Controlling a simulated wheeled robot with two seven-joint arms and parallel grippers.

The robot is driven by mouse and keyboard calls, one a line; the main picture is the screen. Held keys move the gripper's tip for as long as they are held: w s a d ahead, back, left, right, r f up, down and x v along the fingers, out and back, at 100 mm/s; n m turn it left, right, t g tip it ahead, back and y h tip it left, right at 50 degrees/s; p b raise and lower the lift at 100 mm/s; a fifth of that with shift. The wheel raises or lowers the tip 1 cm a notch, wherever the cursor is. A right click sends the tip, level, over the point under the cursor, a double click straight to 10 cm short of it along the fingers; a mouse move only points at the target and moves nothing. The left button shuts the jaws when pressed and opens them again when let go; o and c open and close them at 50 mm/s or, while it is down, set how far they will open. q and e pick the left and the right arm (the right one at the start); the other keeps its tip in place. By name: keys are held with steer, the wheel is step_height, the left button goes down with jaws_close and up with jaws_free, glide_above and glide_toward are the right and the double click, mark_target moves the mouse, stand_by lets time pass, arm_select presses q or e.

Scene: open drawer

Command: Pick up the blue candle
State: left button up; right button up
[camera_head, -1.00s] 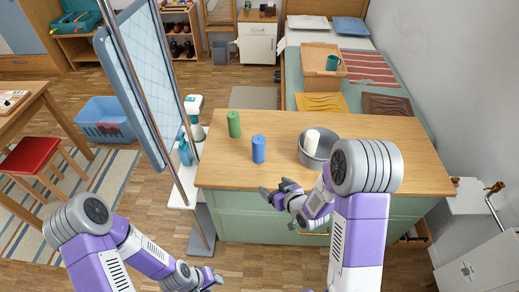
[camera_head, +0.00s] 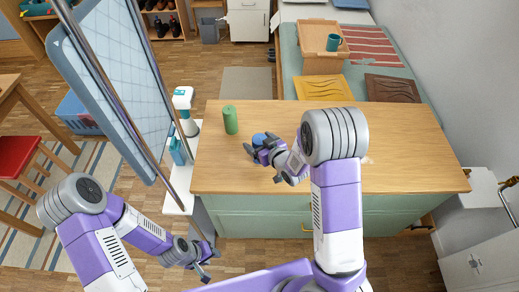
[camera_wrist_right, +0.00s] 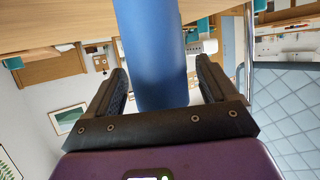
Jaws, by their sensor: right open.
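The blue candle (camera_head: 259,139) stands on the wooden top of the green drawer cabinet, partly hidden behind my right gripper (camera_head: 260,154) in the head view. In the right wrist view the blue candle (camera_wrist_right: 153,50) runs between the two dark fingers of my open right gripper (camera_wrist_right: 160,90), with gaps showing at the sides. The fingers are around it and not closed on it. My left gripper (camera_head: 207,265) hangs low, left of the cabinet, empty, with its fingers apart.
A green candle (camera_head: 230,120) stands just left of the blue one. My right arm hides the grey pot and white candle. The right part of the top is clear.

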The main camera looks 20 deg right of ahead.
steer(key=shift+x, duration=0.95)
steer(key=shift+c, duration=0.3)
